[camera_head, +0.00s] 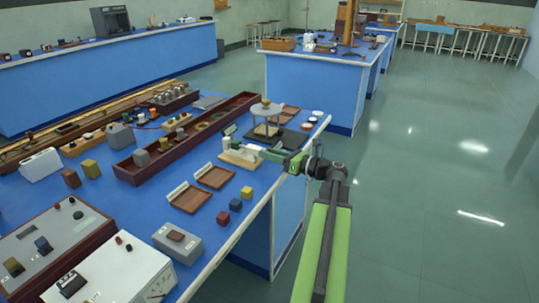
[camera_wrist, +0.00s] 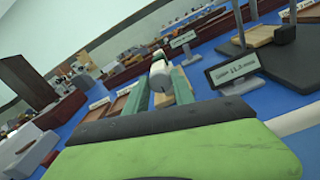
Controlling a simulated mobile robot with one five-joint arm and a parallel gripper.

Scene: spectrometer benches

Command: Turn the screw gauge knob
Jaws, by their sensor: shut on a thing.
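The screw gauge (camera_head: 239,158) stands on a light wooden base near the right edge of the blue bench in the head view. Its pale knob (camera_wrist: 160,74) shows in the wrist view as a whitish cylinder between my two green fingers. My gripper (camera_wrist: 162,84) is shut on the knob, with one finger on each side. In the head view my gripper (camera_head: 238,147) reaches in from the right at the gauge, and its fingers partly hide the gauge.
Two shallow brown trays (camera_head: 187,196) and red, blue and yellow cubes (camera_head: 235,204) lie nearer on the bench (camera_head: 135,195). A stand with a round plate (camera_head: 267,111) on a dark base is just behind the gauge. Open floor (camera_head: 420,190) lies to the right.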

